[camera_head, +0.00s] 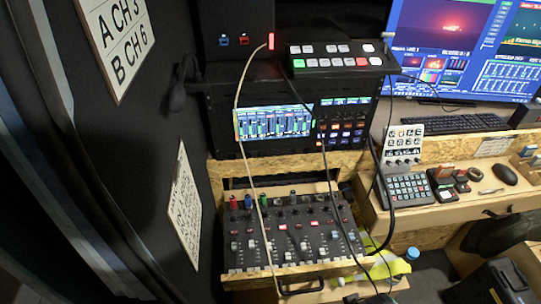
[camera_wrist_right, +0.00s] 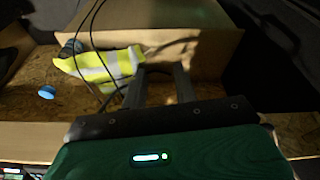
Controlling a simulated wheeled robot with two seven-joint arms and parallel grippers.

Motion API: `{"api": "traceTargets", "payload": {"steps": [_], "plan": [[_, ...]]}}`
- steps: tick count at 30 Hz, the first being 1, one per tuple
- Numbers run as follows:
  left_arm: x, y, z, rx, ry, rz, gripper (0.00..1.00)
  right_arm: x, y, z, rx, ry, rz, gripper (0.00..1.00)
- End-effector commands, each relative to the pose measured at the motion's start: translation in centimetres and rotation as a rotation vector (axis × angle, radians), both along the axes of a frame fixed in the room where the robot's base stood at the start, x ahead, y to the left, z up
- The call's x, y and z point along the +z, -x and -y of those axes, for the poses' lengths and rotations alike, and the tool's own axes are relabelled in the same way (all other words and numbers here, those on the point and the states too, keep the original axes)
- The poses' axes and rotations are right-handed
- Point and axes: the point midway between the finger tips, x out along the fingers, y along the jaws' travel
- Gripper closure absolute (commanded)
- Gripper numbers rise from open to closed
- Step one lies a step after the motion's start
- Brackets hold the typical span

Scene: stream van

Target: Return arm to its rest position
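My right gripper (camera_wrist_right: 159,82) shows in the right wrist view, with its dark fingers pointing up the picture. The fingers are apart, and nothing is visible between them except the background. Behind the fingertips are a cardboard box and the wood-chip floor. The green housing of my right wrist fills the lower part of that view. I cannot make out either gripper in the head view. My left gripper is not in view.
An audio mixer (camera_head: 290,236) sits on a low shelf, with cables hanging in front. A yellow hi-vis vest (camera_wrist_right: 110,65) lies beside the cardboard box (camera_wrist_right: 210,45). A blue cap (camera_wrist_right: 46,92) is nearby. A desk with a keyboard (camera_head: 438,125) and monitor (camera_head: 465,50) stands right.

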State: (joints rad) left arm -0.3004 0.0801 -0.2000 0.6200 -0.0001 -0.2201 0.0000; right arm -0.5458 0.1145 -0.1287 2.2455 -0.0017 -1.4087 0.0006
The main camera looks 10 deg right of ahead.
Motion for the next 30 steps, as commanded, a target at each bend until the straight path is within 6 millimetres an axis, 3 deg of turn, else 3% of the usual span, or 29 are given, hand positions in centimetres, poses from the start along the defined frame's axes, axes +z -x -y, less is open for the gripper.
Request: {"api": "traceTargets", "payload": {"steps": [8, 14, 21, 27, 30], "plan": [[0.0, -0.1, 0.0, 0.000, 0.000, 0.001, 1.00, -12.1, -0.2, -0.2, 0.009, 0.001, -0.047, 0.71], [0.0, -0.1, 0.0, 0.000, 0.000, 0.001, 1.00, -21.5, 2.0, 0.0, 0.015, 0.005, -0.080, 0.71], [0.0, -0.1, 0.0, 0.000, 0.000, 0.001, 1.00, -31.2, 7.1, 0.8, 0.023, 0.009, -0.120, 0.71], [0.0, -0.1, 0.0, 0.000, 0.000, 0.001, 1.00, -37.6, 13.1, 1.8, 0.031, 0.014, -0.155, 0.71], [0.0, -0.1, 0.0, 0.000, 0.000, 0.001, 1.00, -39.8, 16.1, 2.4, 0.035, 0.016, -0.168, 0.71]]}}
